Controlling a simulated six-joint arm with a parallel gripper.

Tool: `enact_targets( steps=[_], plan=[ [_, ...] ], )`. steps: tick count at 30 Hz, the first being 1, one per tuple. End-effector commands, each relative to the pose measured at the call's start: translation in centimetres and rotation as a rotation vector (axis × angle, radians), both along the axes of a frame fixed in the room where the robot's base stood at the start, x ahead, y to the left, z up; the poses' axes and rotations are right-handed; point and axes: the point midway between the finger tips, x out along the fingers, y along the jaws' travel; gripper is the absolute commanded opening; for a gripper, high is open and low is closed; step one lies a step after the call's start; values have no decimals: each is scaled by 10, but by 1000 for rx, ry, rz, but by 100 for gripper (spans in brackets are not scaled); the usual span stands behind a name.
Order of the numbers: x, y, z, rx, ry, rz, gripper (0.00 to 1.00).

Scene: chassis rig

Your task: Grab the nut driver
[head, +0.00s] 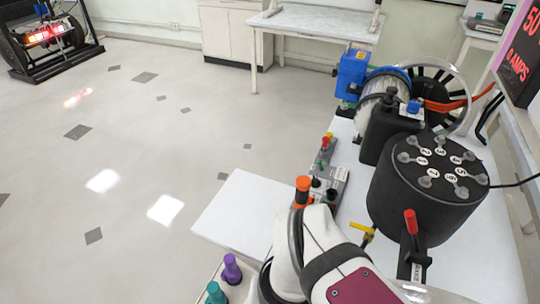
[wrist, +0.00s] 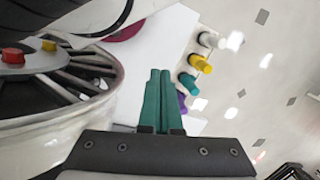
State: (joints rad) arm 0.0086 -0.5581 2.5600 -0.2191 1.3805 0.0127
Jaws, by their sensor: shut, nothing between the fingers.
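My gripper (wrist: 160,75) shows in the wrist view with its two green fingers together and empty. To the right of the fingers is a row of coloured handles: grey (wrist: 207,40), yellow (wrist: 201,64), teal (wrist: 188,83) and purple (wrist: 182,102), partly hidden by the fingers. The fingers look apart from them. In the head view a purple handle (head: 231,270) and a teal handle (head: 215,293) stand at the bottom, left of my arm. I cannot tell which handle belongs to the nut driver. My gripper's fingers do not show in the head view.
A black drum (head: 420,205) with several labelled knobs stands right of my arm in the head view. A grey block with coloured knobs (head: 330,177) sits on the white table. A spoked wheel (wrist: 62,115) lies close left of the fingers in the wrist view.

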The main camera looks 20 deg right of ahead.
Motion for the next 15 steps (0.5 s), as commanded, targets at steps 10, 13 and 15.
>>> enact_targets(
  steps=[10, 13, 15],
  plan=[
    [0, 0, 0, 0, 0, 0, 58],
    [0, 0, 0, 0, 0, 0, 76],
    [0, 0, 0, 0, 0, 0, 76]
  ],
)
